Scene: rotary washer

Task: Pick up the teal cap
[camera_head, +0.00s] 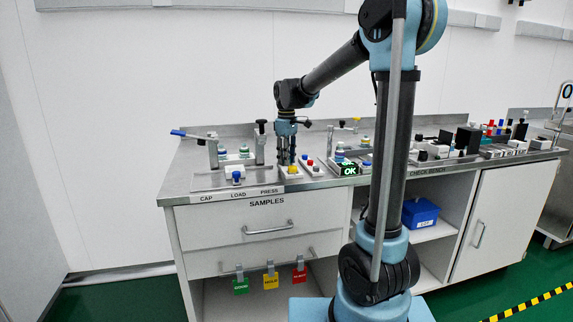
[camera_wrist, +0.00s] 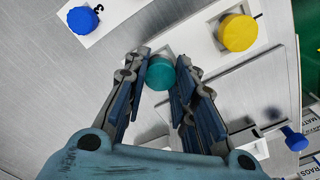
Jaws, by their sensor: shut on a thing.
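The teal cap (camera_wrist: 161,73) is round and sits between the fingertips of my gripper (camera_wrist: 160,78) in the wrist view. My gripper is shut on it, with one finger at each side. A white block with a square recess lies right beside the cap; I cannot tell whether the cap is clear of the surface under it. In the head view my gripper (camera_head: 286,160) points down over the bench at the samples area, and the teal cap cannot be made out there.
A yellow cap (camera_wrist: 238,32) sits in a white block to the upper right, and a blue cap (camera_wrist: 83,19) in another to the upper left. A blue-handled lever (camera_head: 190,135) stands at the bench's left.

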